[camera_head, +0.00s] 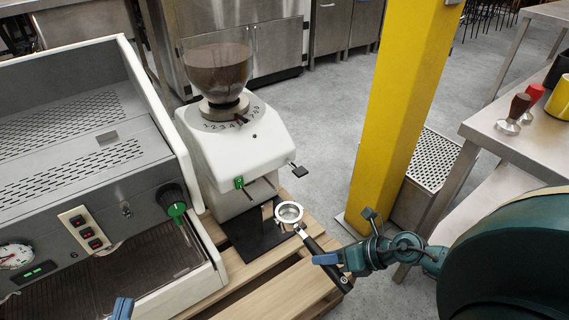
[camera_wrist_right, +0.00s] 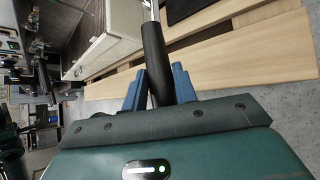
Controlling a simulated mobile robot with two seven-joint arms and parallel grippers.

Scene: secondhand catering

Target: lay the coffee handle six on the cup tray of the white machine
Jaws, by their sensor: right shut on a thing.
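The coffee handle six (camera_head: 316,247) has a round metal basket and a black grip. My right gripper (camera_head: 332,261) is shut on the black grip and holds it in the air in front of the grinder. In the right wrist view the black grip (camera_wrist_right: 153,50) stands between two blue fingers (camera_wrist_right: 158,92). The white machine (camera_head: 205,268) is at the left, marked 6 on its front. Only a blue tip of my left gripper (camera_head: 122,308) shows at the bottom edge.
A white grinder (camera_head: 222,150) with a bean hopper (camera_head: 216,70) stands right of the machine on a wooden slatted surface (camera_head: 285,285). A yellow pillar (camera_head: 400,110) rises behind. A steel table (camera_head: 520,145) at right holds a tamper (camera_head: 515,112) and a yellow cup (camera_head: 560,98).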

